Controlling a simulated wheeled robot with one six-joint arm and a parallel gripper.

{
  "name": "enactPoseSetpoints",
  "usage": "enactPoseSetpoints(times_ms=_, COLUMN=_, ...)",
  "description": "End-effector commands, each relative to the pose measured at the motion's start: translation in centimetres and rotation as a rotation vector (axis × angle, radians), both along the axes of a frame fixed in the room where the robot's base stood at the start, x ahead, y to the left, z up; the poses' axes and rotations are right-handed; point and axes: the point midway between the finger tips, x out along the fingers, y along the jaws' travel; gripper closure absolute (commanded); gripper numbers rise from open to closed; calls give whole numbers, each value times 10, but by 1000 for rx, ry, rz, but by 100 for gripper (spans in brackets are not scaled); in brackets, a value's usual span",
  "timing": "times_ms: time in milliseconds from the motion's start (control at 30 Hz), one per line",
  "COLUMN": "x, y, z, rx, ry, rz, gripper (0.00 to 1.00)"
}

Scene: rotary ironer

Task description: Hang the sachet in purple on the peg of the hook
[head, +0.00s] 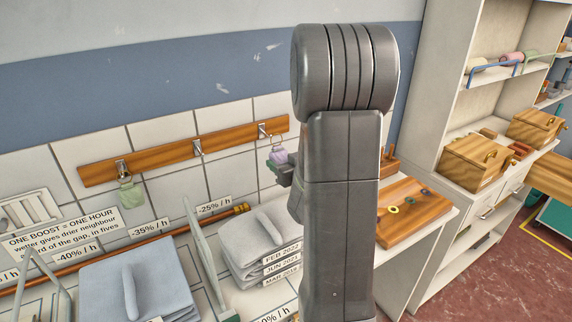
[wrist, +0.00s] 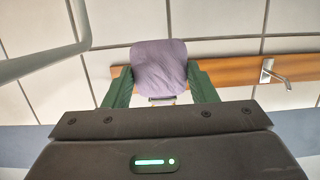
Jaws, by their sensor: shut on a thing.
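The purple sachet (head: 279,157) has a thin loop at its top and is held off the wall, just right of and below the rail's rightmost hook (head: 263,130). My gripper (head: 277,168) is shut on it. In the wrist view the sachet (wrist: 160,62) sits between the green fingers, its loop (wrist: 162,101) toward the gripper body. That view also shows one metal hook with a peg (wrist: 268,72) to the right, apart from the sachet. The wooden rail (head: 160,160) carries a middle hook (head: 198,147) and a left hook (head: 122,168). My arm hides part of the wall.
A green sachet (head: 130,193) hangs at the left hook. A wooden board (head: 410,207) and shelves (head: 440,90) are at right.

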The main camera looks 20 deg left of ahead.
Motion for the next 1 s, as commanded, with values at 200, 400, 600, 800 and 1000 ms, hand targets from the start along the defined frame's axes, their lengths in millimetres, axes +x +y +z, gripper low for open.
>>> enactPoseSetpoints(times_ms=200, x=9, y=11, z=-1, rx=-1, ry=0, rz=1, gripper=70)
enactPoseSetpoints(times_ms=400, x=17, y=19, z=-2, rx=-1, ry=-1, rz=1, gripper=70)
enactPoseSetpoints(times_ms=600, x=25, y=28, z=-2, rx=-1, ry=0, rz=2, gripper=70)
enactPoseSetpoints(times_ms=800, x=32, y=37, z=-5, rx=-2, ry=1, rz=2, gripper=70)
enactPoseSetpoints(times_ms=1000, x=38, y=43, z=-15, rx=0, ry=-1, rz=1, gripper=70)
